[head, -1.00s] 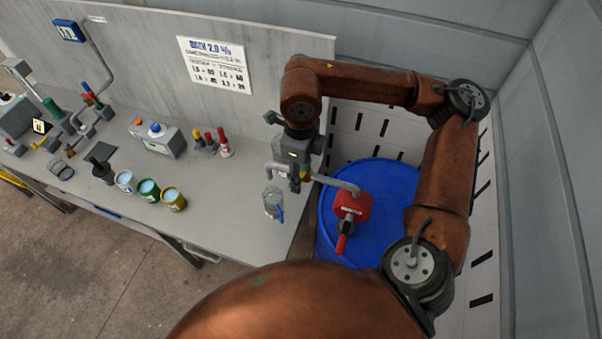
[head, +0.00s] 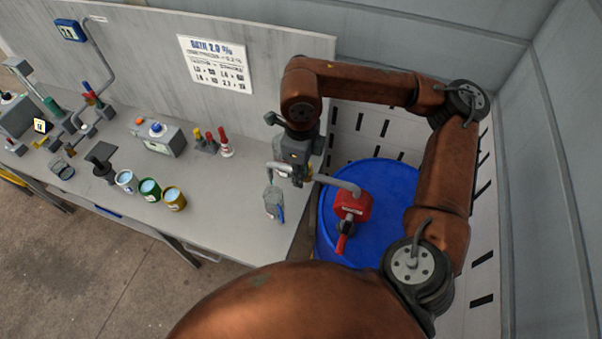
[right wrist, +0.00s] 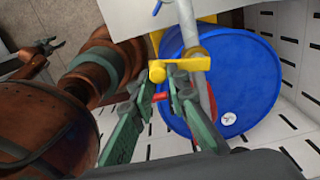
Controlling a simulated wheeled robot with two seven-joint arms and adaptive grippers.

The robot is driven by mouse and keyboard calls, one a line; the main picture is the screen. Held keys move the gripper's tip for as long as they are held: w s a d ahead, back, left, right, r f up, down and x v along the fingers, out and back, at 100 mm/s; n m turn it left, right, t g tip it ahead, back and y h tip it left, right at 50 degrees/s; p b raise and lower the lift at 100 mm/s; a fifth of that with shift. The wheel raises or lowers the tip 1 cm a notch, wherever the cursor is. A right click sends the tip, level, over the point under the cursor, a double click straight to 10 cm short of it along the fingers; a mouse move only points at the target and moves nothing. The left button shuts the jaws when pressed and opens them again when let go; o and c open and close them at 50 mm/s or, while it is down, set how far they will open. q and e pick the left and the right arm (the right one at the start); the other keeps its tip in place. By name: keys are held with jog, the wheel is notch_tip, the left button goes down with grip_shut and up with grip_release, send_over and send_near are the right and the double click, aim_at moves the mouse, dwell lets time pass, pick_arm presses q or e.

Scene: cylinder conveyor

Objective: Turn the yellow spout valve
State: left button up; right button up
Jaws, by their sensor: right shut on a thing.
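A clear jug (head: 274,205) with a blue handle stands below the spout's end, near the bench edge. A red pump body (head: 352,204) sits on the blue drum (head: 385,185). Three paint cans (head: 149,189) stand farther left on the bench (head: 225,225).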

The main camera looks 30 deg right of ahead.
jog(key=shift+a+f, duration=0.15)
jog(key=shift+f, duration=0.25)
jog(key=shift+w+a, duration=0.15)
jog(key=shift+w, duration=0.3)
jog(key=shift+w+a+b, duration=0.15)
jog(key=shift+w+b, duration=0.2)
jog(key=shift+w, duration=1.05)
